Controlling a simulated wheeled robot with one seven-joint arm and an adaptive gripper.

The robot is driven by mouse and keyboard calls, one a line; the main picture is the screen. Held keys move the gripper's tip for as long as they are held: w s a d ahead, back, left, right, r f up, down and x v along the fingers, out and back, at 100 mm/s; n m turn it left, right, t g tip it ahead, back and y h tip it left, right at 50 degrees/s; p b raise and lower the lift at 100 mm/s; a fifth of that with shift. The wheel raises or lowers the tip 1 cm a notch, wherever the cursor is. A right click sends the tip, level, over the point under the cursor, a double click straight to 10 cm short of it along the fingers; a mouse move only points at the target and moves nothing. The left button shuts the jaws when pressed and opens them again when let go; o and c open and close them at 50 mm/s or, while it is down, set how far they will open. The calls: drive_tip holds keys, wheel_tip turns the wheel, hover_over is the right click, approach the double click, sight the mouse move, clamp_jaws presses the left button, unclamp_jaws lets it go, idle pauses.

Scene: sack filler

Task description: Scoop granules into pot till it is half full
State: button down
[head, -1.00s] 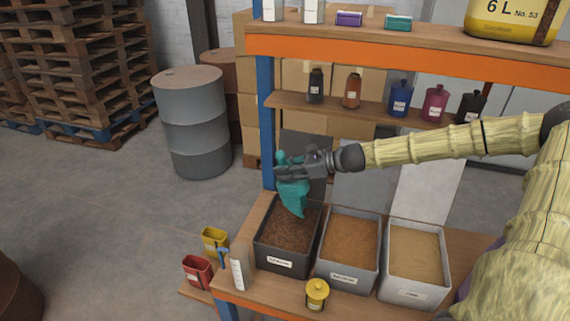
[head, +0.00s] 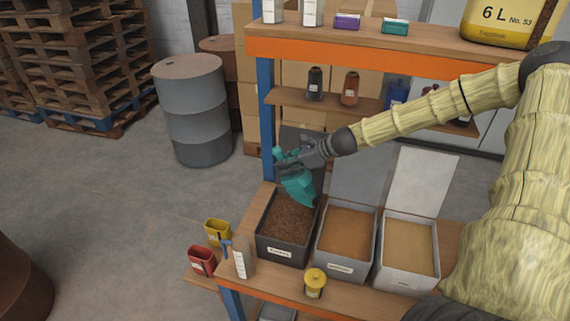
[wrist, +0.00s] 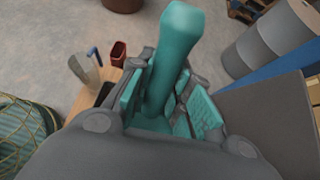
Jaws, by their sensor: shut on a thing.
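My gripper (head: 290,162) is shut on a teal scoop (head: 299,188), held above the back of the left bin. In the wrist view the scoop's handle (wrist: 177,50) rises between the finger pads; the scoop's inside is hidden. The dark left bin (head: 285,254) holds brown granules (head: 287,217). The middle bin (head: 338,268) holds orange-brown granules and the right bin (head: 405,279) holds tan granules. The bin labels are too small to read. A small yellow lidded container (head: 315,283) stands in front of the bins; I cannot tell whether it is the pot.
A white measuring jug (head: 241,262) with a blue handle stands left of the bins. Yellow (head: 218,233) and red (head: 202,261) open containers sit on a low ledge. Upright lids stand behind the bins, below a shelf (head: 375,113) with bottles. A grey drum (head: 192,110) stands back left.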

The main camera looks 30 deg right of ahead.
drive_tip(key=shift+a, duration=0.1)
drive_tip(key=s+a+f+n+g+h+b, duration=0.6)
drive_tip(key=n+b, duration=0.5)
drive_tip(key=n, duration=0.7)
drive_tip(key=shift+s+f+g+h, duration=0.2)
drive_tip(key=shift+s+g+h, duration=0.6)
drive_tip(key=shift+h, duration=0.4)
drive_tip(key=shift+a, duration=0.15)
